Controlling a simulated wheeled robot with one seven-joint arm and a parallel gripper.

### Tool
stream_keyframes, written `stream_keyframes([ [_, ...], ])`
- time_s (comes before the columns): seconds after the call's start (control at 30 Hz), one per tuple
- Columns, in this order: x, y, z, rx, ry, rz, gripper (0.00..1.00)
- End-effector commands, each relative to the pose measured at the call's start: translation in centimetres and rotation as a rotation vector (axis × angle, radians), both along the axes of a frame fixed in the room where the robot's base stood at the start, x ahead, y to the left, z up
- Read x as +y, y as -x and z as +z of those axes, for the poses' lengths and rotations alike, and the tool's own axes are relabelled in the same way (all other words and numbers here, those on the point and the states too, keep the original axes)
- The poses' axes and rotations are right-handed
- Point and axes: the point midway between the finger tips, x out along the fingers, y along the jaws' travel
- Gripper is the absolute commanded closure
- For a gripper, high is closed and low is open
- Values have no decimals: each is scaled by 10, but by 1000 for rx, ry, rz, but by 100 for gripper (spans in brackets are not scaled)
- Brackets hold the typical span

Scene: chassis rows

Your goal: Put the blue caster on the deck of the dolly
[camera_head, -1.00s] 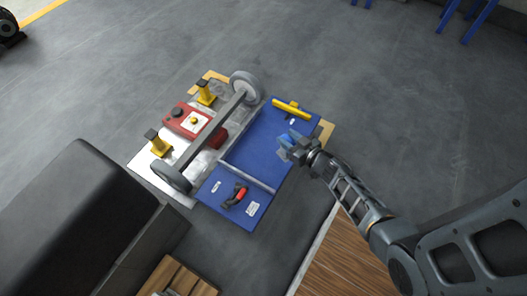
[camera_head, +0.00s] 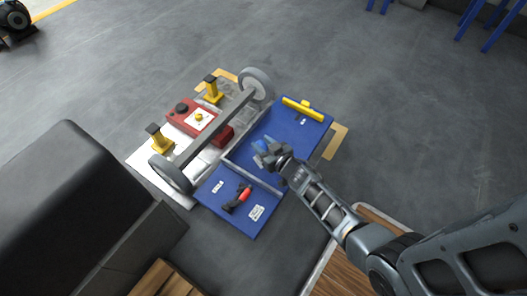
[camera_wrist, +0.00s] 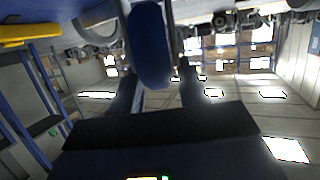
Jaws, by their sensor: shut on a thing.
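My gripper (camera_head: 266,153) is shut on the blue caster (camera_head: 261,145). In the wrist view the caster's blue wheel (camera_wrist: 150,45) shows between the dark fingers (camera_wrist: 162,88). In the head view the gripper and caster are over a blue flat panel (camera_head: 290,128) with a yellow handle, which looks like the dolly's deck. They are near the grey bar (camera_head: 250,172) that crosses it. The gripper hides part of the caster. I cannot tell how high the caster is above the panel.
A red and black tool (camera_head: 242,196) lies on the panel's near part. Left of the panel, an axle (camera_head: 215,130) with two grey wheels, a red box (camera_head: 183,108) and two yellow stands (camera_head: 158,141) occupy a pale plate. A dark padded block (camera_head: 65,200) stands at left.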

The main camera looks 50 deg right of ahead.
Motion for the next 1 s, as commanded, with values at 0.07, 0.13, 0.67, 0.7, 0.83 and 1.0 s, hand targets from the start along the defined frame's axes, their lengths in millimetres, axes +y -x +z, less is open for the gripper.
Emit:
stream_keyframes([
  [0.07,-1,0,-16,-2,1,-2,100],
  [0.13,-1,0,-25,-2,1,-1,100],
  [0.67,-1,0,-32,0,-1,-1,54],
  [0.7,-1,0,-32,0,-1,-1,50],
  [0.83,-1,0,-32,0,0,-1,38],
  [1.0,-1,0,-32,0,0,-1,32],
])
